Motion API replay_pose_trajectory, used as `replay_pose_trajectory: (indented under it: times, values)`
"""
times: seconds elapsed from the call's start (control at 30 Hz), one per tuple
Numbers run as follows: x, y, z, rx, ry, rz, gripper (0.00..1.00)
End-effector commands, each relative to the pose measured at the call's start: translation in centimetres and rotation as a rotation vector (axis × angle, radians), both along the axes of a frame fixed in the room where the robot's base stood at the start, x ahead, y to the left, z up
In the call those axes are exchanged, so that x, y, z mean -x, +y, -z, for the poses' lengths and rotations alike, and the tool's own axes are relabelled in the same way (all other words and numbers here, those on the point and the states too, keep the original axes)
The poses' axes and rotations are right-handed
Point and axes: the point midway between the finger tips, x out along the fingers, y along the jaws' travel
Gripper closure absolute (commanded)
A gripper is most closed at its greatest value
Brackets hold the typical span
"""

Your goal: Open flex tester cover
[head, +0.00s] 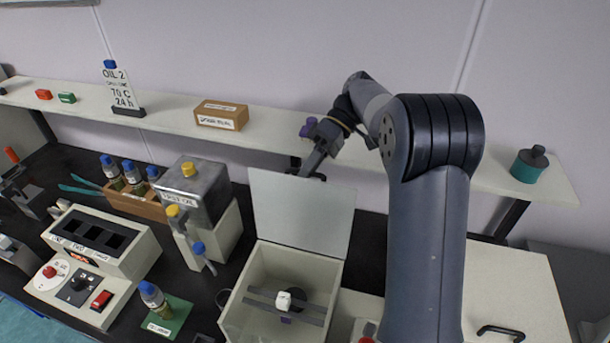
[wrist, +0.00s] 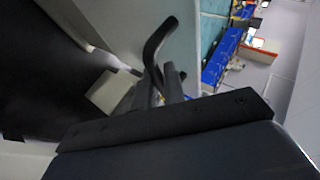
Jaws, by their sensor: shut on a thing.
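The flex tester (head: 240,318) is a cream box at the lower middle of the head view. Its pale grey cover (head: 302,212) stands raised, nearly upright, along the back of the box. The box's open top shows grey bars and a white block (head: 283,300) inside. My gripper (head: 309,172) is at the cover's top edge, behind it, and partly hidden. In the wrist view my gripper (wrist: 165,84) is shut on the dark bent cover handle (wrist: 157,42). The exact contact is hard to see there.
A shelf (head: 270,137) runs along the wall just behind my gripper, bearing a brown box (head: 221,115) and a teal weight (head: 530,164). Left of the tester stand a metal oil tank (head: 193,190) and a cream three-well unit (head: 105,245).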

Motion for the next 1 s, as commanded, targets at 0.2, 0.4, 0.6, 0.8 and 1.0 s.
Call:
replay_pose_trajectory:
  times: [0.2,0.4,0.6,0.8,1.0]
  values:
    - [-0.52,-0.23,0.92,-0.006,0.041,-0.004,1.0]
    - [-0.6,-0.26,1.0,-0.007,0.047,-0.004,1.0]
    - [-0.58,-0.24,1.02,-0.007,0.047,-0.004,1.0]
    - [-0.6,-0.23,0.83,-0.009,0.044,-0.004,0.74]
    - [-0.63,-0.25,0.58,-0.01,0.041,-0.003,0.67]
